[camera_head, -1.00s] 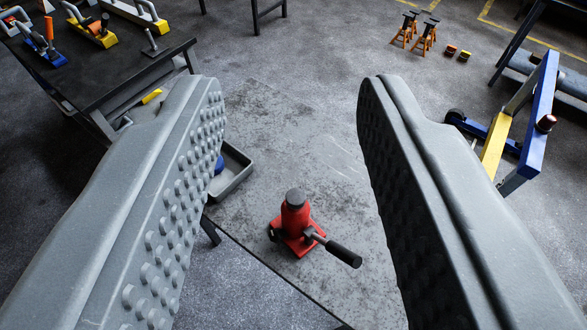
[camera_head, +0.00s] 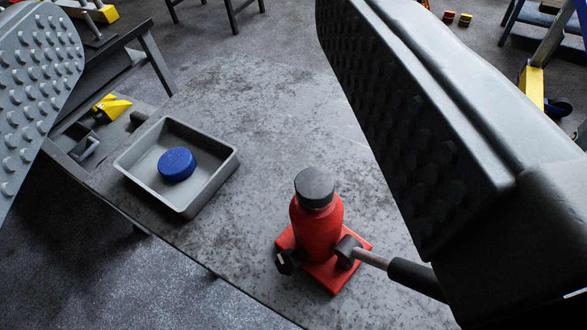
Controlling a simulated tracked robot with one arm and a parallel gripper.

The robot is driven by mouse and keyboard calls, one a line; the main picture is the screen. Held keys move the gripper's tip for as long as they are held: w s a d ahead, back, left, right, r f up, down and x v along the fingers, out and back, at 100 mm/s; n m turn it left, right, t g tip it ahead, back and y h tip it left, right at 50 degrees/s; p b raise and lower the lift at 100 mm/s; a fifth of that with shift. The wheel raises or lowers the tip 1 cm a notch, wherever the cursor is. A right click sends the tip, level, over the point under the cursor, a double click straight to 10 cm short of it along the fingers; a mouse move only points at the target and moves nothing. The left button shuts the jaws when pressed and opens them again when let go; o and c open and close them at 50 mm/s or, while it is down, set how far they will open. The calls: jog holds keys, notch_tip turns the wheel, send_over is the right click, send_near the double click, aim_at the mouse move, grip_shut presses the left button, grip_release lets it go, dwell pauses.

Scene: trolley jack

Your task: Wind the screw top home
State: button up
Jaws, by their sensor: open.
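A red bottle jack (camera_head: 317,232) stands upright on a grey table, with a dark round screw top (camera_head: 314,187) at its upper end. Its handle (camera_head: 415,277) sticks out to the lower right, partly behind my right finger. My gripper (camera_head: 205,110) is wide open and empty. Its left finger is at the left edge of the picture, and its right finger is above and to the right of the jack. No contact with the jack shows.
A grey tray (camera_head: 205,198) holding a blue round disc (camera_head: 177,164) sits on the table (camera_head: 250,95), left of the jack. A yellow object (camera_head: 112,106) lies on a lower shelf at left. The middle of the table is clear.

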notch_tip(320, 180, down, 12)
jog(key=w+m+h+b, duration=0.1)
jog(key=h+b, duration=0.1)
jog(key=b, duration=0.1)
jog(key=h+p, duration=0.3)
send_near(315, 170)
jog(key=shift+m+y, duration=0.3)
jog(key=shift+w+d+f+b, duration=0.2)
jog(key=shift+w+d, duration=0.15)
jog(key=shift+w, duration=1.35)
jog(key=shift+w+d+f+b, duration=0.15)
jog(key=shift+w+d, duration=0.15)
jog(key=shift+w, duration=1.4)
jog(key=shift+w+d+f+b, duration=0.1)
jog(key=shift+w+d+b, duration=0.2)
jog(key=shift+w, duration=1.4)
jog(key=shift+d, duration=0.1)
jog(key=c, duration=1)
